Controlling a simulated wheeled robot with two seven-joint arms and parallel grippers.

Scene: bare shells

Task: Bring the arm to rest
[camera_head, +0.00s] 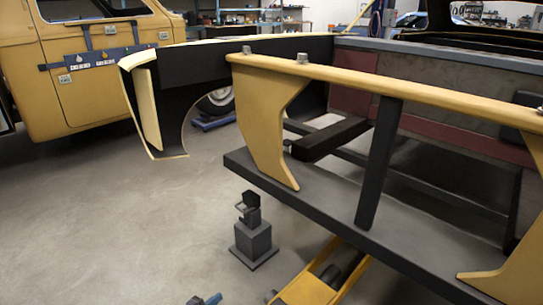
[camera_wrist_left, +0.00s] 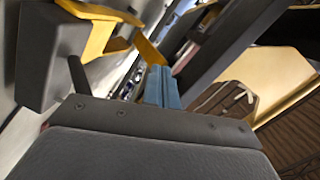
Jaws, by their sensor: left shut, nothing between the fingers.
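My left gripper (camera_head: 207,299) shows only as small blue-grey fingertips at the bottom edge of the head view, low over the grey floor. In the left wrist view its blue fingers (camera_wrist_left: 160,88) are together, with nothing held between them. Most of my left arm is outside the head view. My right gripper is in neither view.
A yellow car body shell (camera_head: 385,88) with a dark lower sill (camera_head: 330,215) fills the right. A grey stand (camera_head: 252,240) and a yellow wheeled frame (camera_head: 312,288) are on the floor. A yellow vehicle (camera_head: 105,95) stands back left. Floor at left (camera_head: 90,220) is clear.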

